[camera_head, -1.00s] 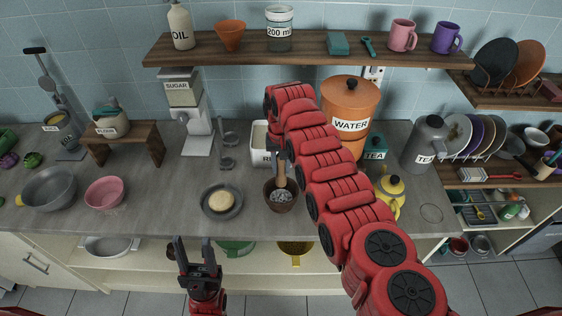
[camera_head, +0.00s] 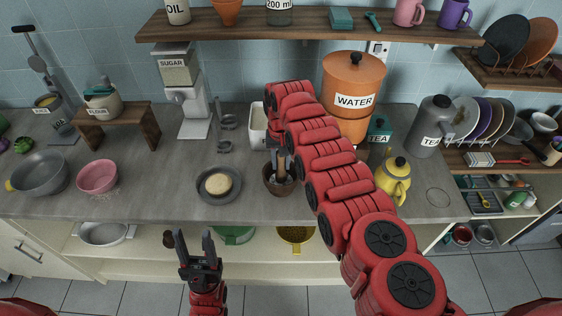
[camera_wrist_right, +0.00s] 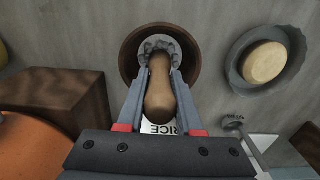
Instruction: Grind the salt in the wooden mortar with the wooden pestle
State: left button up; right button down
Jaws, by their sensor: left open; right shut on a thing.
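The wooden mortar (camera_head: 279,187) stands on the counter near its front edge, with the pestle (camera_head: 281,165) upright inside it. In the right wrist view the mortar (camera_wrist_right: 129,63) is a round brown bowl with grey, lumpy salt (camera_wrist_right: 160,44) in it. My right gripper (camera_head: 278,157) is shut on the pestle (camera_wrist_right: 160,92), just above the mortar; the pestle's lower end is down at the salt. My left gripper (camera_head: 194,240) is open and empty, in front of the counter.
A grey plate (camera_head: 219,196) with a round pale item lies left of the mortar. A rice container (camera_head: 258,126) stands behind, a yellow teapot (camera_head: 394,181) to the right. The orange water dispenser (camera_head: 353,85) is behind my right arm. A pink bowl (camera_head: 97,176) stands left.

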jog(key=shift+f+b, duration=0.4)
dwell(0.7)
